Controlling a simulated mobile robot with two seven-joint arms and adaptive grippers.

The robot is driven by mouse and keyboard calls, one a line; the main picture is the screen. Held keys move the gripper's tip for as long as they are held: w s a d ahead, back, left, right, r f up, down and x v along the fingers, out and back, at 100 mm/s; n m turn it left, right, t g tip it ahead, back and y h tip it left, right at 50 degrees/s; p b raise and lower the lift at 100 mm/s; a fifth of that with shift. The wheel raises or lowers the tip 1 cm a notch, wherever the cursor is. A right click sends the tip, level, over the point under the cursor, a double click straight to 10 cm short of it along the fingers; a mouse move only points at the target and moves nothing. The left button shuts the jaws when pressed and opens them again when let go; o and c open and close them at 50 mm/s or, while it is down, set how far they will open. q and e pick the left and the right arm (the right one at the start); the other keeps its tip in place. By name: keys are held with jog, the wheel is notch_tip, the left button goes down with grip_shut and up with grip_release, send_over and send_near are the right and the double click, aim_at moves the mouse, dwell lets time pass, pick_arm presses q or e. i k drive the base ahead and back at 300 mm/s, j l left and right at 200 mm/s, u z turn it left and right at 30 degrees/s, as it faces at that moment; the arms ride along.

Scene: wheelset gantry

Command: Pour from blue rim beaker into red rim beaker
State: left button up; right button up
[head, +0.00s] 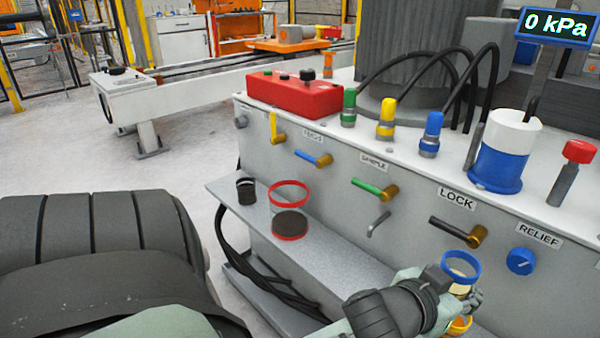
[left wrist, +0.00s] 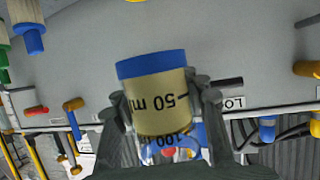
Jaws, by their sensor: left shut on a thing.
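The blue rim beaker (head: 461,266) is in the grasp of my left gripper (head: 455,290) at the lower right of the head view. In the left wrist view the beaker (left wrist: 158,95) sits between both fingers and holds a yellowish liquid. That view is upside down, and the beaker looks about upright. The red rim beaker (head: 289,187) stands on the grey shelf (head: 330,262), well to the left of my gripper. Its wall is clear and a dark round area shows at its bottom. My right gripper is in neither view.
A small dark cup (head: 246,191) stands left of the red rim beaker. The panel above the shelf carries protruding valve handles, including a green one (head: 368,187) and the dark LOCK handle (head: 450,228). A yellow-orange round part (head: 459,326) shows below my gripper. The shelf between the beakers is clear.

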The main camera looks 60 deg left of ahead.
aim_at(288, 200)
jog(key=u, duration=1.8)
